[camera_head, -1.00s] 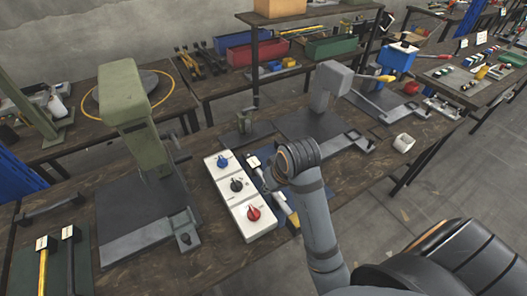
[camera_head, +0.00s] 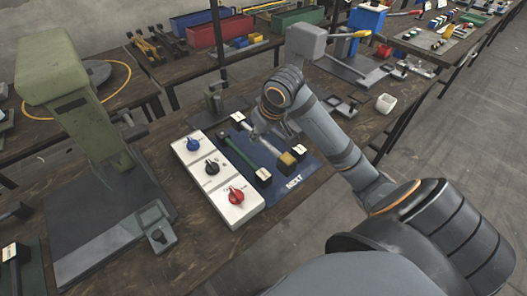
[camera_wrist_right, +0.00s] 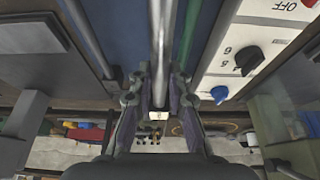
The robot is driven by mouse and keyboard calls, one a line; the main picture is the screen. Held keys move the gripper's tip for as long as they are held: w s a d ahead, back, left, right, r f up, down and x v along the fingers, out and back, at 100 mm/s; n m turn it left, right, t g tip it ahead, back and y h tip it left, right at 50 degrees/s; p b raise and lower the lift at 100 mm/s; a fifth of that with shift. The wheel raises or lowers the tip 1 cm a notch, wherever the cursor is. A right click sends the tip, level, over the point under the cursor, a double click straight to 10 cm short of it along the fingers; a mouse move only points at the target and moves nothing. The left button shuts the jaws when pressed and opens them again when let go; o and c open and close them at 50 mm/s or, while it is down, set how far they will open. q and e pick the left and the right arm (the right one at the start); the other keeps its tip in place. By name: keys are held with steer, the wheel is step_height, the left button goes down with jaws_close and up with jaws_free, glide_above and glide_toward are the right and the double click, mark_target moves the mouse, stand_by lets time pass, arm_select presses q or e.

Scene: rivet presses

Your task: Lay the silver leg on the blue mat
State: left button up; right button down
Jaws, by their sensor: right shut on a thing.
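The blue mat (camera_head: 312,174) lies on the bench right of the white control box. It also shows behind the fingers in the wrist view. My right gripper (camera_head: 262,132) is over the mat and mostly hidden by its own wrist. In the wrist view my right gripper (camera_wrist_right: 159,98) is shut on the silver leg (camera_wrist_right: 160,45), a straight bright bar with a white tag near the fingers. The leg is over the mat; I cannot tell whether it touches it. A dark green leg (camera_head: 240,153) lies on the mat beside it. My left gripper is not in view.
The white control box (camera_head: 213,180) with blue, black and red knobs stands close left of the mat. A green press (camera_head: 62,85) is at the left and a grey press (camera_head: 306,40) behind. A white ring-shaped part (camera_head: 386,103) sits at the bench's right.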

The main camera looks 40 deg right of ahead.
steer(key=d+f, duration=0.1)
steer(key=w+d+f, duration=0.1)
steer(key=f, duration=0.1)
steer(key=shift+w+d+f, duration=0.1)
steer(key=shift+w, duration=0.05)
steer(key=shift+w+d+f, duration=0.2)
steer(key=shift+d+f, duration=0.05)
steer(key=shift+f, duration=0.1)
steer(key=f, duration=0.4)
steer(key=shift+w+d, duration=0.25)
steer(key=shift+d, duration=0.1)
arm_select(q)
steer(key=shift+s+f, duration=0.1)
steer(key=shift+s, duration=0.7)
arm_select(e)
steer(key=shift+f, duration=0.1)
steer(key=c, duration=1.3)
jaws_free()
